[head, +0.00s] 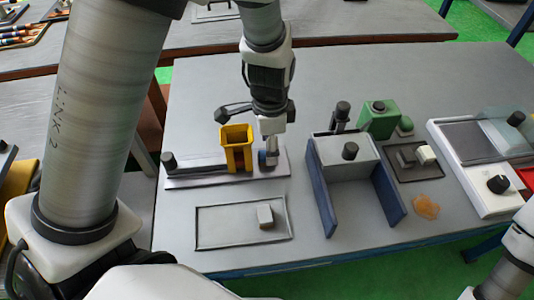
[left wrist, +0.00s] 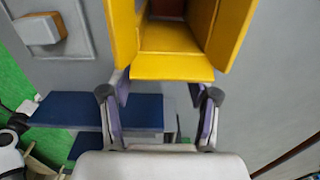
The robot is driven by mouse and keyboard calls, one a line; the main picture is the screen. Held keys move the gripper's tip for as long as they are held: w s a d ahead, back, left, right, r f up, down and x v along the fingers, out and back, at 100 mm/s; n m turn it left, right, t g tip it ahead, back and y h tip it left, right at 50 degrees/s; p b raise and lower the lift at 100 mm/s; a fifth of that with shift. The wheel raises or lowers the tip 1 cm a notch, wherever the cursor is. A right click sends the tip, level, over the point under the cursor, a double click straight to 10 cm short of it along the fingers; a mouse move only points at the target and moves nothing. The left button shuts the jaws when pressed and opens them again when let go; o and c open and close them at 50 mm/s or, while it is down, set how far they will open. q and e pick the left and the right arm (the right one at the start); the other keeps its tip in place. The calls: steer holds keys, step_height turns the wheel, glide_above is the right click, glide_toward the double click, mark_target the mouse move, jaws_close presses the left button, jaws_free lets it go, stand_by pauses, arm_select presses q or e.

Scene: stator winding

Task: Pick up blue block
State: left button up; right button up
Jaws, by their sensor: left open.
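My left gripper (head: 268,152) points down at the right side of a yellow open-topped box (head: 236,148). In the left wrist view the gripper (left wrist: 160,92) is open, its fingers spread just below the yellow box (left wrist: 172,68), with nothing seen between them. A small blue-grey patch shows at the fingers in the head view; I cannot tell whether it is a block or a finger pad. No separate blue block is clearly visible. My right gripper is out of view; only part of that arm shows at the lower right.
The yellow box stands on a grey base plate (head: 188,181). A pale block lies in a shallow tray (head: 222,240) in front. A blue-walled fixture (head: 321,192), a green box (head: 380,117) and a white device (head: 470,172) stand right. The table's back is clear.

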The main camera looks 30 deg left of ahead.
arm_select(q)
steer(key=f, duration=0.3)
steer(key=shift+w+a, duration=0.25)
steer(key=shift+w, duration=0.1)
steer(key=shift+s+d+r, duration=0.1)
steer(key=shift+s, duration=0.15)
steer(key=c, duration=0.3)
jaws_close()
steer(key=shift+r, duration=0.1)
